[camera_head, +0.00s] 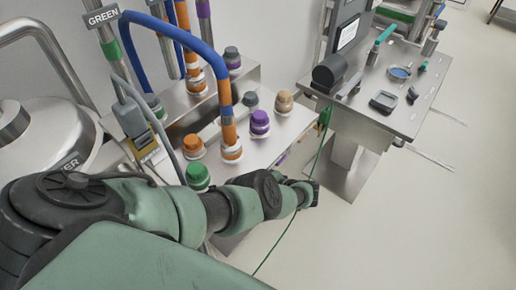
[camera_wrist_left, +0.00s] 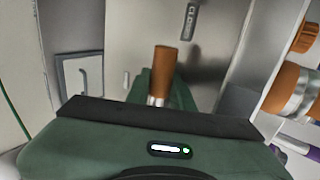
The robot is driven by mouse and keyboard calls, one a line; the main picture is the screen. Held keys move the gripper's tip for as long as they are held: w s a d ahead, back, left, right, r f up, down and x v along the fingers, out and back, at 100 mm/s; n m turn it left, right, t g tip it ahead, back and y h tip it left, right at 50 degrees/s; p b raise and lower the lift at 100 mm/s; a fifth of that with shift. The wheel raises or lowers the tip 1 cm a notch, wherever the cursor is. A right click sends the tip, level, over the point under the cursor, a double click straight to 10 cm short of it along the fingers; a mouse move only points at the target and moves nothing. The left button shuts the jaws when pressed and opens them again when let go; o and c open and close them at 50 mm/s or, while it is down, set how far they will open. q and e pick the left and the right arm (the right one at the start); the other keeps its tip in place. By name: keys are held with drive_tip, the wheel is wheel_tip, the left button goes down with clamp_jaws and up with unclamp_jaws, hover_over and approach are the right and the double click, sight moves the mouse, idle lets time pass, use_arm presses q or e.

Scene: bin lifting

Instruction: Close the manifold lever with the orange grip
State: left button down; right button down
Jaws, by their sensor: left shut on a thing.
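In the left wrist view an orange-brown lever grip (camera_wrist_left: 161,72) stands up in the middle, with a metal collar at its lower end. My left gripper (camera_wrist_left: 158,100) is shut on this grip; its green body fills the bottom and green finger parts show beside the grip. A small dark label (camera_wrist_left: 190,22) on the metal panel behind seems to read CLOSED. In the head view the left gripper (camera_head: 312,192) is at the front of the steel manifold (camera_head: 272,146), and the lever is hidden there. My right gripper is not in view.
Orange (camera_head: 193,146), purple (camera_head: 260,122), tan and green caps stand on the manifold. A blue hose (camera_head: 205,50) arches over it. A steel table (camera_head: 375,125) with small tools stands at the right. A thin green line hangs near my arm. Open floor lies at lower right.

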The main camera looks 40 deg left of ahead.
use_arm(q)
drive_tip(key=shift+a, duration=0.1)
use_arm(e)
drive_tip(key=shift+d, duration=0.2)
use_arm(q)
drive_tip(key=c, duration=1.5)
unclamp_jaws()
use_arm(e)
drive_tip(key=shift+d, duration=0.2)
use_arm(q)
drive_tip(key=shift+r, duration=0.1)
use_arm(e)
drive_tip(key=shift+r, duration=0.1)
